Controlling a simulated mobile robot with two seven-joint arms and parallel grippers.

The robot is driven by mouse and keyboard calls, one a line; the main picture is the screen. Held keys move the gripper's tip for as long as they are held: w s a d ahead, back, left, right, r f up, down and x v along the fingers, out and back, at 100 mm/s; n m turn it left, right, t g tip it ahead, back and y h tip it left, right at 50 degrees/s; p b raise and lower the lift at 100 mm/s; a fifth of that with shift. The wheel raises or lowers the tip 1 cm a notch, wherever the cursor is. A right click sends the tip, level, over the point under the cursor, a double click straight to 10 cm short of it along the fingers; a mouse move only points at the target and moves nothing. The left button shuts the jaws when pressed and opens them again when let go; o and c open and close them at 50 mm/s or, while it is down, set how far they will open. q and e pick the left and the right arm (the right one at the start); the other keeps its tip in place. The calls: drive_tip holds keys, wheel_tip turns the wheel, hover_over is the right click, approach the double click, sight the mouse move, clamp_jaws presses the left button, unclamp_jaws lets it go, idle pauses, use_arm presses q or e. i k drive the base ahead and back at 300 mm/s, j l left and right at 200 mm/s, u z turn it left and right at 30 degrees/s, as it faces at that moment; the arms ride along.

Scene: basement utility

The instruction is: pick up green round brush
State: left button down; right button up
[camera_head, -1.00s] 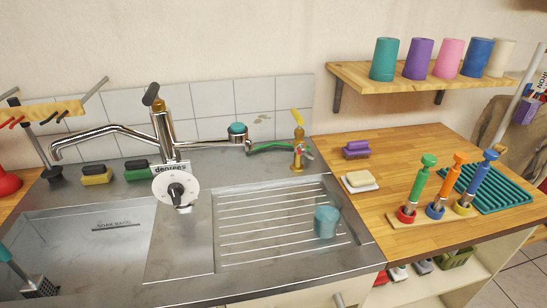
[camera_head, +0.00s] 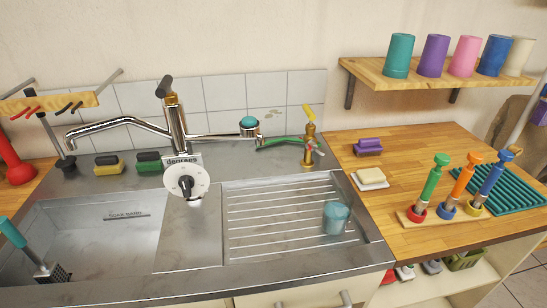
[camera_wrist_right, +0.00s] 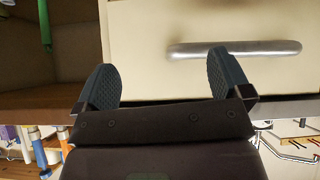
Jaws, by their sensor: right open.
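A green-handled brush (camera_head: 432,182) stands upright in a red ring on a small wooden holder (camera_head: 403,216), on the wooden counter right of the sink. An orange-handled brush (camera_head: 463,181) and a blue-handled brush (camera_head: 491,178) stand beside it in the same holder. My right gripper (camera_wrist_right: 162,85) shows in the right wrist view, open and empty, before a pale cabinet front with a metal handle (camera_wrist_right: 234,49). Neither gripper shows in the head view. The green brush's lower end is hidden by its ring.
A teal ribbed mat (camera_head: 510,192) lies behind the brushes. A teal cup (camera_head: 336,217) is on the drainboard. A shelf (camera_head: 368,73) with several cups hangs above.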

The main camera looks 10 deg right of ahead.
sight(442, 159)
drive_tip(key=k+l+z, duration=0.1)
drive_tip(key=z, duration=0.25)
drive_tip(key=k+l+z, duration=0.2)
drive_tip(key=z, duration=0.2)
drive_tip(key=k+l+z, duration=0.2)
drive_tip(key=z, duration=0.15)
